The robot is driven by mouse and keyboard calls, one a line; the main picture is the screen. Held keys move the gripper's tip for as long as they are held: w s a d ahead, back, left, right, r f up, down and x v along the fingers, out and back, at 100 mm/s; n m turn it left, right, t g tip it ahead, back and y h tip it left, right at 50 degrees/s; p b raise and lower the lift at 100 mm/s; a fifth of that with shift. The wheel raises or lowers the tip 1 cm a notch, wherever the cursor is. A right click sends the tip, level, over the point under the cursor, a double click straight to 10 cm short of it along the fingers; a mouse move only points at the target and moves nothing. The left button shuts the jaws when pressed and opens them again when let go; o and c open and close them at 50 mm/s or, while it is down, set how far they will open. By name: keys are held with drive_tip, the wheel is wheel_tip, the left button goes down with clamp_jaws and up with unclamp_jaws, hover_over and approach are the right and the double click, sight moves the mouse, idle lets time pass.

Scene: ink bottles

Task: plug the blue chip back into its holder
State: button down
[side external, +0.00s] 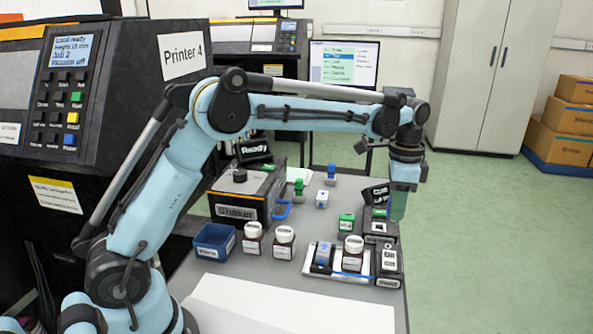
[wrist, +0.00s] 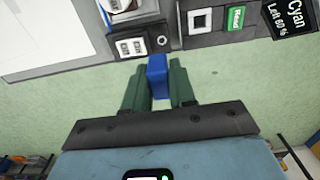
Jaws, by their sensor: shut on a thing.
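My gripper (side external: 398,206) points down at the right edge of the table. In the wrist view its green fingers (wrist: 160,88) are shut on the blue chip (wrist: 157,76), a small blue block sticking out past the fingertips. I cannot make out the chip in the side view. A black block with a white labelled face and a small round hole (wrist: 134,47) lies just beyond the chip, left of it. It also shows in the side view (side external: 389,262). I cannot tell whether this block is the chip's holder, or whether the chip touches it.
A reader with a square socket (wrist: 200,20), a green Read button (wrist: 236,17) and a Cyan display (wrist: 290,16) is close by. Two white-capped bottles (side external: 284,241), a blue bin (side external: 214,241) and a shaker (side external: 240,200) stand left.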

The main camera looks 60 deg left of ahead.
drive_tip(key=s+d+r, duration=0.2)
drive_tip(key=d+r, duration=0.2)
drive_tip(key=r, duration=0.1)
drive_tip(key=shift+r, duration=0.4)
idle(0.4)
drive_tip(key=w+a+f, duration=0.2)
drive_tip(key=a+f, duration=0.2)
drive_tip(key=a, duration=0.6)
drive_tip(key=w+a+f, duration=0.1)
drive_tip(key=a+f, duration=0.4)
drive_tip(key=a, duration=0.5)
drive_tip(key=shift+w+d+f, duration=0.1)
drive_tip(key=shift+d+f, duration=0.05)
drive_tip(key=shift+f, duration=1.05)
drive_tip(key=shift+d+f, duration=0.1)
drive_tip(key=shift+f, duration=1.1)
drive_tip(key=shift+f, duration=0.7)
